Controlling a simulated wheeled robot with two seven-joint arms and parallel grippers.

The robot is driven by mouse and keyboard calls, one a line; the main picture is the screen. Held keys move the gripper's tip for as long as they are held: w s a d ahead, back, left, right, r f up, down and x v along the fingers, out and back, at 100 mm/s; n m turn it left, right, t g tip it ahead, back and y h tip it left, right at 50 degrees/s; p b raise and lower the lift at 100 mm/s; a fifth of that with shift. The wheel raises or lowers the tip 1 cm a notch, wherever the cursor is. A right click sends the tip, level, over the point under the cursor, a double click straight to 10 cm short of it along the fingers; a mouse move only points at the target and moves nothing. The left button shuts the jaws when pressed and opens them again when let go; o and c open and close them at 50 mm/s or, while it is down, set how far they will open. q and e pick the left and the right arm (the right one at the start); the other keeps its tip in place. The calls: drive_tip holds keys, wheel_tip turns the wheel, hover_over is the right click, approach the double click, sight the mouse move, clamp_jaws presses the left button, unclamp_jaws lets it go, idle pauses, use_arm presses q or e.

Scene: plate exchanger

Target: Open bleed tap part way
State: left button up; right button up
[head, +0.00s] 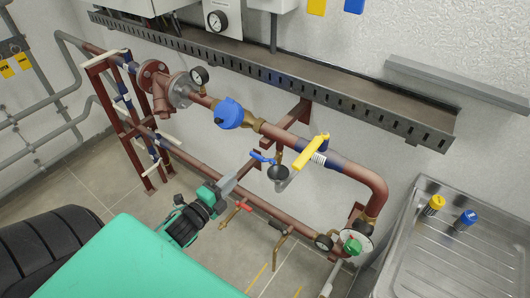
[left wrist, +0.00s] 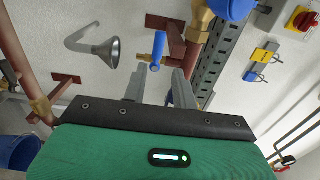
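The bleed tap has a small blue lever (head: 262,157) on a brass body, above a dark funnel (head: 278,173) below the red-brown pipe. In the left wrist view the blue lever (left wrist: 158,48) stands nearly upright, just beyond the gap between my fingers, and the grey funnel (left wrist: 110,50) is to its left. My left gripper (head: 236,178) is left of and a little below the tap. In the left wrist view its two grey fingers (left wrist: 159,77) are apart with nothing between them, and no contact with the lever shows. My right gripper is not in view.
A yellow lever (head: 311,153) and a blue round device (head: 229,113) sit on the pipe near the tap.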

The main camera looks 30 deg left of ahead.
sight(254, 157)
use_arm(q)
drive_tip(key=w+p, duration=0.1)
drive_tip(key=w, duration=0.3)
drive_tip(key=w+p, duration=0.1)
drive_tip(key=w, duration=0.3)
drive_tip(key=w+p, duration=0.1)
drive_tip(key=w, duration=0.3)
drive_tip(key=shift+d, duration=0.4)
drive_tip(key=shift+w+p, duration=0.4)
drive_tip(key=shift+w, duration=0.15)
drive_tip(key=shift+c, duration=0.2)
clamp_jaws()
